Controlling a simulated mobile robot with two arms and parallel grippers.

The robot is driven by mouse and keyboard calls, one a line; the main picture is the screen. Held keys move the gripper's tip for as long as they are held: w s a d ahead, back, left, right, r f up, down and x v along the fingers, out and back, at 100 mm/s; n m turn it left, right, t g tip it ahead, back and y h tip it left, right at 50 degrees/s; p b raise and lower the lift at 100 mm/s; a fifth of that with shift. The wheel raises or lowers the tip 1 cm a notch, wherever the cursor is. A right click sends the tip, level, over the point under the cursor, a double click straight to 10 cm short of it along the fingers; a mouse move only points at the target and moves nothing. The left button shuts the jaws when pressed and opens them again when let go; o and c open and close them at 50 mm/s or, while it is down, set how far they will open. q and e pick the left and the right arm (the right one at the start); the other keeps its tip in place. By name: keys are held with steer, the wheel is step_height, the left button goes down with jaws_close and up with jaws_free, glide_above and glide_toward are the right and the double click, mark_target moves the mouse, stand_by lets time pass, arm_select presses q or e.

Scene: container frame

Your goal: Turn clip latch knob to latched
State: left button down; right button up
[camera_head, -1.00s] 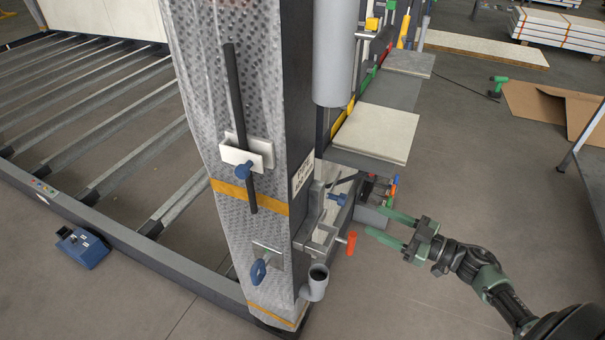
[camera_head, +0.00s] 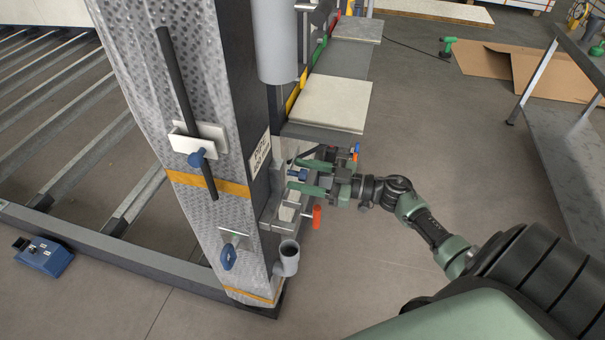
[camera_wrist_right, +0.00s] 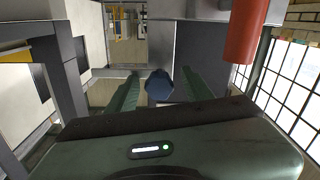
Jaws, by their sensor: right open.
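A small blue knob (camera_head: 294,174) sits on the right side of the grey post, and it shows as a dark blue round knob (camera_wrist_right: 159,86) in the wrist view. My right gripper (camera_head: 297,175) is open, with one green finger on each side of this knob. In the wrist view the fingers (camera_wrist_right: 160,92) flank the knob, with narrow gaps visible. Two other blue knobs are on the post's front face: one on a white clip (camera_head: 197,158) over a black rod, and a key-shaped one (camera_head: 229,257) lower down. My left gripper is out of view.
A grey pipe cup (camera_head: 288,260) sits lower on the post. A pale board (camera_head: 330,100) is above the gripper.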

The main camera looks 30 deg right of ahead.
jaws_close()
stand_by(1.3)
